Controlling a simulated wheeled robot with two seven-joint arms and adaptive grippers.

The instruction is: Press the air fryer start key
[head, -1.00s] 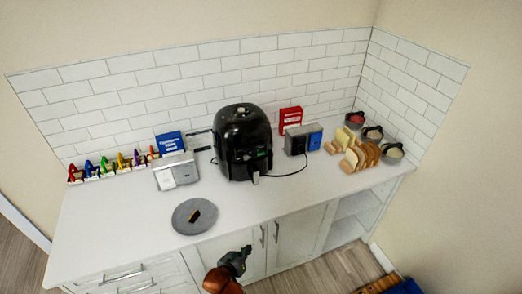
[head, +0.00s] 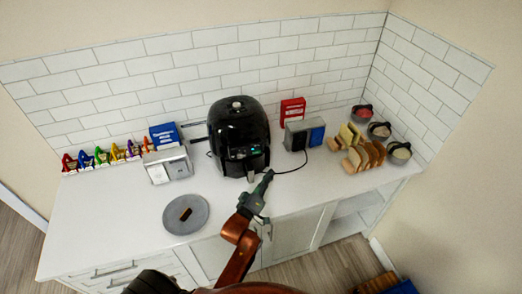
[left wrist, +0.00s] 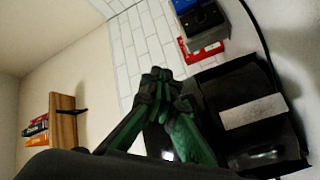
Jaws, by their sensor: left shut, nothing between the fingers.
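The black air fryer (head: 236,122) stands upright on the white counter, near the tiled back wall. Its front panel (head: 245,151) shows small green marks, with a handle below; the start key itself is too small to pick out. My left gripper (head: 268,174) is shut and empty, its fingertips just in front of and slightly right of the fryer's lower front. Contact cannot be told. In the left wrist view the shut green-black fingers (left wrist: 161,76) point away from the camera, and the dark fryer body (left wrist: 235,83) fills the right side. My right gripper is not in view.
A silver toaster-like box (head: 170,165) and blue box (head: 165,134) stand left of the fryer. A red box (head: 292,110), bread slices (head: 366,156) and several jars are right. A black cord crosses the counter.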

